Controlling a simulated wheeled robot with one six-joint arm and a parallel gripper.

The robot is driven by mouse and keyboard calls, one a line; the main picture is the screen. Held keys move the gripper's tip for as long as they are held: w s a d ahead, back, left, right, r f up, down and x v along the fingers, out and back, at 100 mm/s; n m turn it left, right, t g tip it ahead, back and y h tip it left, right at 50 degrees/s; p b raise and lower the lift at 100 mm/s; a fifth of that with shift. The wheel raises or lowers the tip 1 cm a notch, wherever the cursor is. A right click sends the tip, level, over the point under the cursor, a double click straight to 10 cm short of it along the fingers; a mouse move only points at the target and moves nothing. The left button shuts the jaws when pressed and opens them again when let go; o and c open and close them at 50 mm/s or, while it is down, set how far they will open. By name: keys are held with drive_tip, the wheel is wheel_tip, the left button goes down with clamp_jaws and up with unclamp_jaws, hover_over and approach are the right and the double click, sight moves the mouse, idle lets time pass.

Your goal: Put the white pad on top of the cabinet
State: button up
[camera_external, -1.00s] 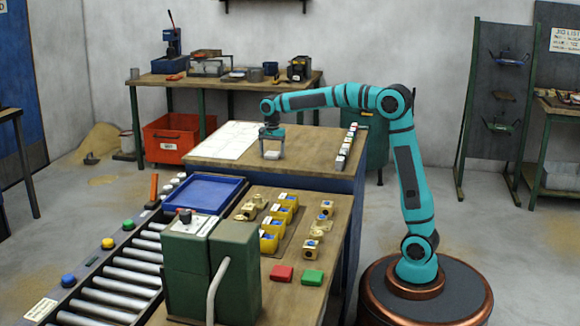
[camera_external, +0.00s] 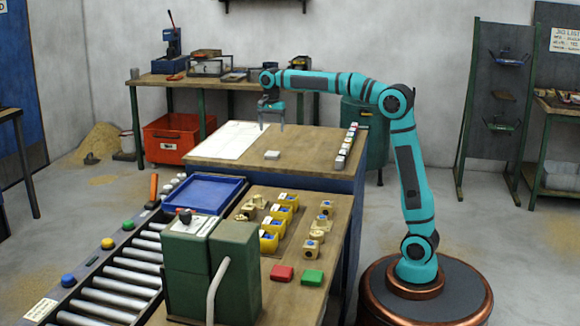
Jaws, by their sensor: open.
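The white pad (camera_external: 272,155) is a small pale block. It lies flat on the wooden top of the blue-sided cabinet (camera_external: 311,147), near the middle of its front part. My gripper (camera_external: 272,126) is open and empty. It hangs fingers down above the cabinet top, behind and above the pad, apart from it. The whole pad shows clearly.
A white sheet (camera_external: 229,140) covers the cabinet top's left part. A row of small items (camera_external: 346,146) runs along its right edge. In front are a blue tray (camera_external: 205,191), yellow bins (camera_external: 269,240), and a green machine (camera_external: 186,265).

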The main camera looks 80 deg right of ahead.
drive_tip(key=shift+r, duration=0.2)
drive_tip(key=s+a+r+n+t+h, duration=0.1)
drive_tip(key=s+a+r+n+t, duration=0.4)
drive_tip(key=s, duration=0.4)
drive_tip(key=s+a+r+n+t, duration=0.4)
drive_tip(key=s+a, duration=0.4)
drive_tip(key=s+a+n+t, duration=0.3)
drive_tip(key=s+n+t, duration=0.1)
drive_tip(key=s, duration=0.6)
drive_tip(key=s+a+n+t+y, duration=0.1)
drive_tip(key=s+a+n+t, duration=0.2)
drive_tip(key=s, duration=0.7)
drive_tip(key=shift+f+n+t, duration=0.45)
drive_tip(key=shift+n+t, duration=0.25)
drive_tip(key=shift+n, duration=0.3)
